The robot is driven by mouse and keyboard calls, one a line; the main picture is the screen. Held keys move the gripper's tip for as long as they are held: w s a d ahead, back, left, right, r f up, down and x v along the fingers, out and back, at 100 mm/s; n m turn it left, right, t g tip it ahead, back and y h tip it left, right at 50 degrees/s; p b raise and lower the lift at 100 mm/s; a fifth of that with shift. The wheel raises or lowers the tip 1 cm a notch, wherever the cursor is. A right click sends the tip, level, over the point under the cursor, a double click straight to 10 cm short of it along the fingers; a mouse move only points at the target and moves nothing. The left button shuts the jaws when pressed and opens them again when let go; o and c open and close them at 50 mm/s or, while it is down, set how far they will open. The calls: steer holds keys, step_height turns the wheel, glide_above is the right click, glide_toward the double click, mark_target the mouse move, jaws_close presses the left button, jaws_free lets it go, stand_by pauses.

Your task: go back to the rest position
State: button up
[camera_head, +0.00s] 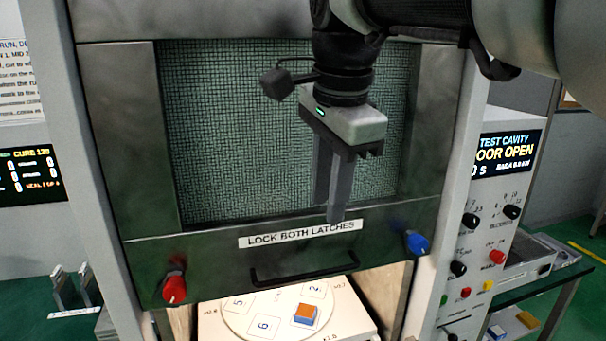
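My gripper (332,214) hangs pointing down in front of the microwave door (200,130), whose mesh window is behind it. I see nothing held at the fingertips. The door stands raised above the lit cavity, and a display (505,152) reads door open. Below, a white turntable (240,304) with numbered spots carries a small orange-topped blue block (304,314), well apart from my gripper.
The door has a black handle (305,271), a red latch knob (174,288) and a blue latch knob (417,243). A control panel (470,240) stands at right. A green side table (530,290) holds a tray and small blocks. Metal plates (75,288) stand at left.

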steer(key=s+d+f+n+t, duration=0.3)
steer(key=s+d+f+n, duration=0.7)
steer(key=f+n, duration=0.3)
step_height(320, 180, down, 2)
steer(key=shift+s+f, duration=0.2)
steer(key=shift+s, duration=0.7)
steer(key=shift+d, duration=0.1)
